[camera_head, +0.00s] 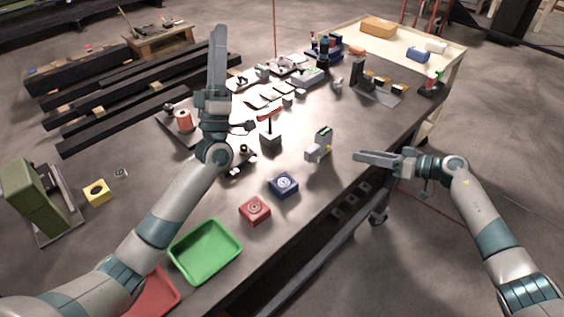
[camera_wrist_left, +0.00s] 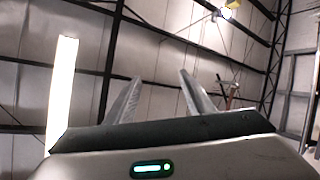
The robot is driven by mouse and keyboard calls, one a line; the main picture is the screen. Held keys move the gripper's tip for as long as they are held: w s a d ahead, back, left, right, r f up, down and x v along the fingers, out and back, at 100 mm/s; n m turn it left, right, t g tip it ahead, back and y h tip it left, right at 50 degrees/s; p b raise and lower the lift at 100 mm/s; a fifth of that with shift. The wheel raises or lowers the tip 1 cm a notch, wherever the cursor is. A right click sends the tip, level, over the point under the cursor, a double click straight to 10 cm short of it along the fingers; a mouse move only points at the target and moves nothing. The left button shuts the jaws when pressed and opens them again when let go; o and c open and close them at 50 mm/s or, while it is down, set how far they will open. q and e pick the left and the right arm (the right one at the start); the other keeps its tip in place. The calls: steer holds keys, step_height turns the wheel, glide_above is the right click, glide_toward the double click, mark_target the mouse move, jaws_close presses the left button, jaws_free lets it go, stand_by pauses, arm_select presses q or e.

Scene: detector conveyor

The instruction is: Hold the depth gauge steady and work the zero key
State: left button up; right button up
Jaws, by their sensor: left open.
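A small grey device with a dark, green-marked top (camera_head: 319,146), which looks like the depth gauge, stands near the right edge of the grey table; its zero key is too small to make out. My left gripper (camera_head: 219,30) is raised and points up, well away from the device to its upper left. Its fingers also show in the left wrist view (camera_wrist_left: 158,78), apart and empty against the wall and roof beams. My right gripper (camera_head: 357,155) points left beside the table's right edge, a short way right of the device and apart from it. Its finger gap is not clear.
A blue block (camera_head: 283,185), a red block (camera_head: 255,210) and a green tray (camera_head: 205,251) lie nearer on the table. A black post (camera_head: 270,137) stands left of the device. Small tools and parts crowd the far end. A cream cart (camera_head: 440,62) stands behind.

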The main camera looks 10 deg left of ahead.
arm_select(q)
steer(key=w+d+f+n+g+h, duration=0.2)
steer(key=d+f+n+g+h, duration=0.25)
steer(key=f, duration=0.35)
steer(key=w+d+f+n+g+h, duration=0.25)
steer(key=d+f+g+h, duration=0.2)
steer(key=f, duration=0.45)
steer(key=s+d+f+n+g, duration=0.1)
steer(key=s+f+n, duration=0.1)
steer(key=f, duration=0.3)
steer(key=s+d+f+n+g+h, duration=0.1)
steer(key=d+f+n+g, duration=0.1)
steer(key=f, duration=0.3)
steer(key=s+d+f+n+g+h, duration=0.1)
steer(key=s+f+n+g, duration=0.1)
steer(key=f+n, duration=0.2)
steer(key=shift+s+d+f+n, duration=0.25)
steer(key=shift+s+f+n, duration=0.05)
steer(key=shift+s+f, duration=0.1)
steer(key=shift+s+d+f+n+g+h, duration=0.2)
steer(key=shift+f+n+g+h, duration=0.1)
steer(key=shift+f+g, duration=0.15)
steer(key=shift+w, duration=0.1)
